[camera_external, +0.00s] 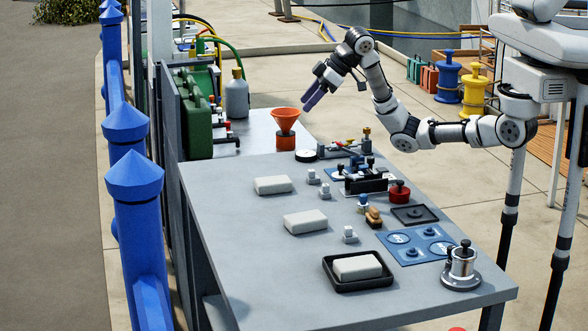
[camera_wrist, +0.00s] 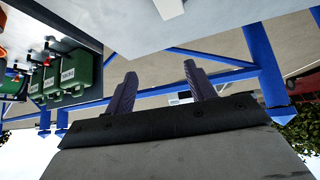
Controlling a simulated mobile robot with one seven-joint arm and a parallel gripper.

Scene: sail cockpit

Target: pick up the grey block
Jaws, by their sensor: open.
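Several pale blocks are on the grey table. One light grey block (camera_external: 272,185) lies at the table's left side, a second (camera_external: 305,221) lies nearer the camera, and a third (camera_external: 357,266) sits in a black tray (camera_external: 335,281). I cannot tell by colour which one the task names. My gripper (camera_external: 312,97) is raised above the far part of the table, beyond the blocks and touching none of them. Its two dark purple fingers are apart and empty in the wrist view (camera_wrist: 160,86). No block can be made out surely there.
An orange funnel (camera_external: 286,119) stands below my gripper. Green canisters (camera_external: 196,118) and a grey bottle (camera_external: 237,97) stand at the back left. Small fittings and a red knob (camera_external: 399,191) crowd the table's right side. Bare tabletop (camera_external: 225,225) lies along the left edge.

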